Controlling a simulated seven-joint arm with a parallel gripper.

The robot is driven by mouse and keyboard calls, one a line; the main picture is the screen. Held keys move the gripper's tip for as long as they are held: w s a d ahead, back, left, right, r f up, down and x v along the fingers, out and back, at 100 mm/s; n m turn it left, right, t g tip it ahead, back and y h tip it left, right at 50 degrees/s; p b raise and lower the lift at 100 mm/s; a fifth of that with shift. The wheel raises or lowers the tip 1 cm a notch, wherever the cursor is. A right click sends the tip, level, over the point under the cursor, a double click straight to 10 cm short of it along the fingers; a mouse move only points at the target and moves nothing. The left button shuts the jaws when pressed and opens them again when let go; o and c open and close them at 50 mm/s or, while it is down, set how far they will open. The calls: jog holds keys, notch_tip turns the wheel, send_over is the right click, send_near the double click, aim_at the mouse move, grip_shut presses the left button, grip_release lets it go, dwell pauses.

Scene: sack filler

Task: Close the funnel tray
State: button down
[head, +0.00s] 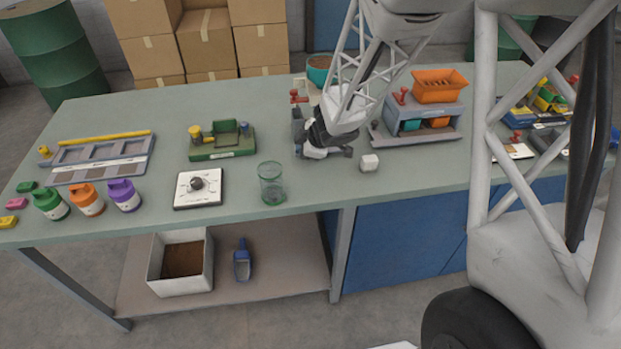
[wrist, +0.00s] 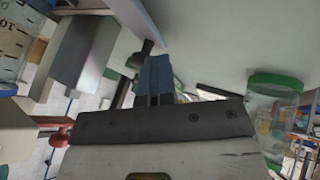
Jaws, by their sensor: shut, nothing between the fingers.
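The likely sack filler stands behind my arm in the head view, with a teal hopper (head: 318,70) holding brown material and a red knob (head: 298,97). A grey part (head: 298,127) of it shows just left of my gripper (head: 335,151). My gripper is low over the bench in front of it. In the wrist view my gripper (wrist: 154,75) has its blue fingers together, with nothing held. A grey box-like part (wrist: 85,50) and a red knob (wrist: 59,137) are left of the fingers. My arm hides much of the filler, and I cannot tell the funnel tray's position.
A glass jar (head: 272,185) stands front-left. A white dial box (head: 198,189) and green device (head: 222,141) are farther left. A grey unit with an orange tray (head: 438,86) stands right.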

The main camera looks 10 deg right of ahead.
jog(key=shift+w+r, duration=0.1)
jog(key=shift+w, duration=0.05)
jog(key=shift+s, duration=1.8)
jog(key=v, duration=1)
jog(key=shift+s, duration=0.35)
jog(key=s+d+r+m+t+h, duration=0.3)
jog(key=s+d+r+m+h, duration=0.3)
jog(key=d+r+m+h, duration=0.4)
jog(key=s+a+r+m+g+y, duration=0.2)
jog(key=s+m+g, duration=0.1)
jog(key=s, duration=0.6)
jog(key=s+a+r+m+g+y, duration=0.1)
jog(key=s+a+m+g+y, duration=0.2)
jog(key=s, duration=0.7)
jog(key=shift+a+r+m, duration=0.2)
jog(key=shift+r+m, duration=0.2)
jog(key=shift+m, duration=0.1)
